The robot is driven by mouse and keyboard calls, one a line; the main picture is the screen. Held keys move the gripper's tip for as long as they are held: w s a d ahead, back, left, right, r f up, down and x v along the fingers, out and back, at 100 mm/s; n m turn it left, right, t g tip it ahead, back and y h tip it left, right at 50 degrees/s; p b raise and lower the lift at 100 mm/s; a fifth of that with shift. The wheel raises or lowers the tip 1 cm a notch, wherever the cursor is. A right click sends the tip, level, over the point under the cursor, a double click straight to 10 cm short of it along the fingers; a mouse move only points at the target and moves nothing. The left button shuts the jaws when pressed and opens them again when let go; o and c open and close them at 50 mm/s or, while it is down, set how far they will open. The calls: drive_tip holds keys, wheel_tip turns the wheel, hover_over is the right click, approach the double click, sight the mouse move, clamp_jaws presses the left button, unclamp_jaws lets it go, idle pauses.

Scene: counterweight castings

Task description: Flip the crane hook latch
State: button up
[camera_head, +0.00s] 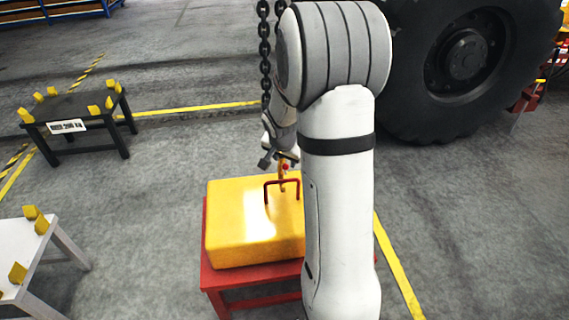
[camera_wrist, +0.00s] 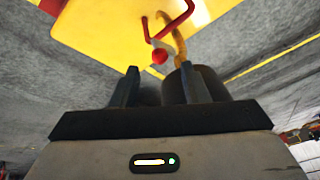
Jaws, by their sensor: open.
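The orange crane hook (camera_head: 282,178) hangs at the top of the yellow casting (camera_head: 235,225), by the casting's dark red lifting handle (camera_head: 267,190). In the wrist view the hook (camera_wrist: 180,42) curves down beside the red handle (camera_wrist: 180,24). A small red ball (camera_wrist: 159,56), which looks like the latch knob, shows near the hook. My gripper (camera_wrist: 160,78) is open, with the red ball just beyond the gap between its fingertips and nothing held. In the head view my gripper (camera_head: 279,160) is just above the casting, partly hidden by my arm. The latch's exact position is unclear.
The casting rests on a red table (camera_head: 222,278). A dark chain (camera_head: 265,50) hangs beside my arm. A dark cylinder (camera_wrist: 207,82) is close behind the right finger. A black table (camera_head: 75,112) and a white table (camera_head: 25,255) stand left; a large tyre (camera_head: 465,60) stands right.

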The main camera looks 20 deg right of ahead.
sight(285, 165)
drive_tip(key=x, duration=0.4)
drive_tip(key=shift+c, duration=0.3)
clamp_jaws()
idle(0.3)
